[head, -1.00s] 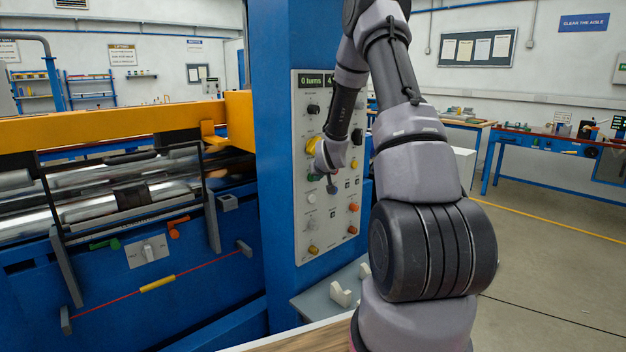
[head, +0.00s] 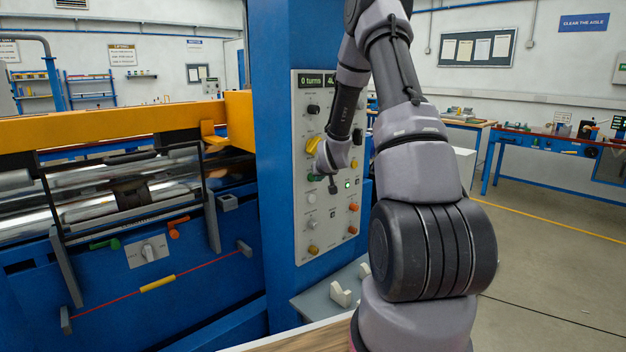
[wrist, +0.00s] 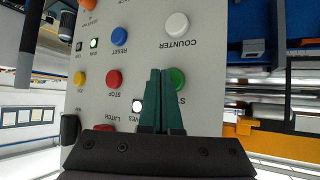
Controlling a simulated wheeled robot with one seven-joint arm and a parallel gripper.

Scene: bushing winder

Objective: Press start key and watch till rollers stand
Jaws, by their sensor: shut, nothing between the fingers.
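The control panel (head: 300,225) stands on the blue column, with a display (head: 315,80) reading "0 turns" and more, partly hidden by my arm. My gripper (head: 332,185) is at the panel's middle, its fingers shut and empty. In the wrist view, which shows the panel upside down, the green fingers (wrist: 160,75) overlap the left edge of the green start key (wrist: 177,78) and hide part of its label. I cannot tell whether they touch it. The run lamp (wrist: 94,43) glows green. The shiny rollers (head: 90,190) lie at left; one still picture does not show whether they turn.
The red stop key (wrist: 114,78) sits beside the start key; the blue reset key (wrist: 119,36) and white counter key (wrist: 177,24) are close by. A yellow guard beam (head: 110,128) runs over the rollers. A red cord (head: 110,300) crosses the machine's front.

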